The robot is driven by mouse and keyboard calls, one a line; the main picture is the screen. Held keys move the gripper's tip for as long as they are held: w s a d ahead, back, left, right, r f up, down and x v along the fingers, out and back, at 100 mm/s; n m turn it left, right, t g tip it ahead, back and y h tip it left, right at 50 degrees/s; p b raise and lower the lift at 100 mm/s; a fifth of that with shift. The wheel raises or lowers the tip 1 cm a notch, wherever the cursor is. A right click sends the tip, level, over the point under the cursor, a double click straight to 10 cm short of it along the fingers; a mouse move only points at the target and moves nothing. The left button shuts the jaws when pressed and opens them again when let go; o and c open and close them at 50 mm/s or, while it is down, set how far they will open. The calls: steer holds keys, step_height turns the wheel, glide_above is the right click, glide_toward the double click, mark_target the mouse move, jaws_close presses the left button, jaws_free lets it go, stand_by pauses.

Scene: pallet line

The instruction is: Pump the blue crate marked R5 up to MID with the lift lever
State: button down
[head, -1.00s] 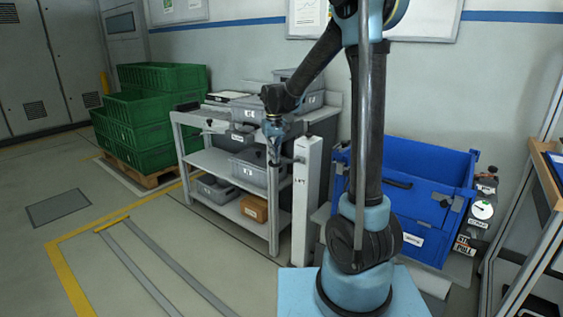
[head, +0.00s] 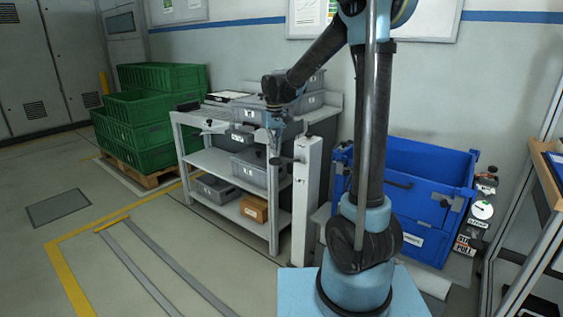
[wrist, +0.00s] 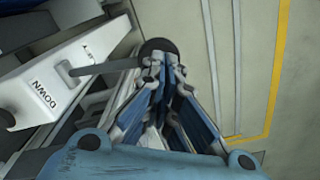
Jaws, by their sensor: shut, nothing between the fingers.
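The blue crate (head: 425,215) sits low by the wall on the right, behind my arm. Its white label is too small to read. The white lift post (head: 304,205) stands left of it. In the wrist view the post (wrist: 60,85) bears the word DOWN and a thin lever (wrist: 100,67) ending in a round black knob (wrist: 158,48). My gripper (head: 274,157) is beside the post at the lever's height. In the wrist view my gripper (wrist: 160,62) is shut and empty, its fingertips at the knob, partly covering it. I cannot tell whether they touch.
A grey shelf cart (head: 225,165) with grey bins stands just behind the post and gripper. Green crates (head: 150,120) are stacked on a pallet at the left. A round gauge (head: 482,210) is right of the blue crate. The floor at front left is clear.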

steer(key=shift+r, duration=2.35)
steer(key=s+d+m+t, duration=0.1)
steer(key=s+d+m, duration=0.1)
steer(key=s+d, duration=1.3)
steer(key=s+d+f+m, duration=0.1)
steer(key=s+d+f, duration=0.2)
steer(key=s+f, duration=0.3)
steer(key=s+d+f+m+t, duration=0.1)
steer(key=s+d+f, duration=0.2)
steer(key=s+f, duration=0.3)
steer(key=s, duration=0.4)
steer(key=shift+s+d+f, duration=0.15)
steer(key=shift+s+d, duration=0.05)
steer(key=shift+s, duration=0.1)
